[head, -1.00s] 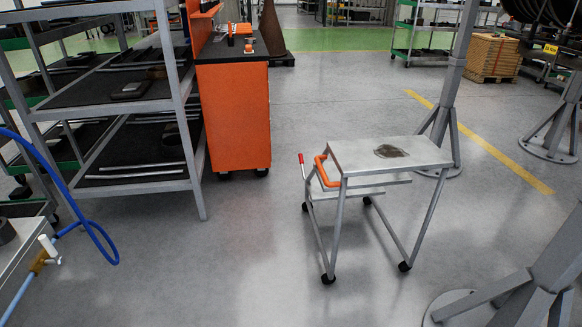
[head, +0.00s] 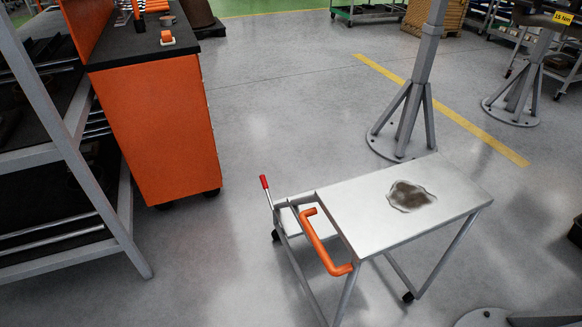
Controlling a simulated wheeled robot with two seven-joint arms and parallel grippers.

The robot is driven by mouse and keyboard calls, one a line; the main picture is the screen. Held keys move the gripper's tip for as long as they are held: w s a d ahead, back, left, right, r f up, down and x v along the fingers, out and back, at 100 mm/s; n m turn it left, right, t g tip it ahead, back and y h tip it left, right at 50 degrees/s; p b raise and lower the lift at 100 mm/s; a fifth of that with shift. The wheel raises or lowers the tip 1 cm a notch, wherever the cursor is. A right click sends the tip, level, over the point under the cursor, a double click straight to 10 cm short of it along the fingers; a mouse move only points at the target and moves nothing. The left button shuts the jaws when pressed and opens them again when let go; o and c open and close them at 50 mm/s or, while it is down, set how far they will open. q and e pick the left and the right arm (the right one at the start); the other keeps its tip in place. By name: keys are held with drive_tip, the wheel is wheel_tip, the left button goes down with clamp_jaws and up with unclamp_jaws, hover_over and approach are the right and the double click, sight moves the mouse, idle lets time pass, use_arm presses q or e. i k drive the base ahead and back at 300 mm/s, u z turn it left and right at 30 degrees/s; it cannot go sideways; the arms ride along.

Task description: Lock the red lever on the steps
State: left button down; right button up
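The rolling steps (head: 345,205) stand on the floor at the lower middle of the head view, with a grey top that has a dark worn patch. An orange handle (head: 317,243) is fixed along the left edge of the top. The red lever (head: 265,183) is at the left side of the steps. Its red grip points up and leans slightly left on a thin metal rod. Neither of my grippers is in view. The lower part of the steps is cut off by the frame's bottom edge.
An orange cabinet (head: 160,130) on casters stands left of the steps, beside a grey shelf rack (head: 100,215). A grey support stand (head: 407,115) is behind the steps. The floor (head: 285,110) between cabinet and stand is clear.

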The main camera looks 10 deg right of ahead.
sight(263, 180)
drive_tip(key=z, duration=0.15)
drive_tip(key=i, duration=0.25)
drive_tip(key=z, duration=0.05)
drive_tip(key=k, duration=0.65)
drive_tip(key=u, duration=0.4)
drive_tip(key=i, duration=0.5)
drive_tip(key=u, duration=0.7)
drive_tip(key=i, duration=1.45)
drive_tip(key=z, duration=0.5)
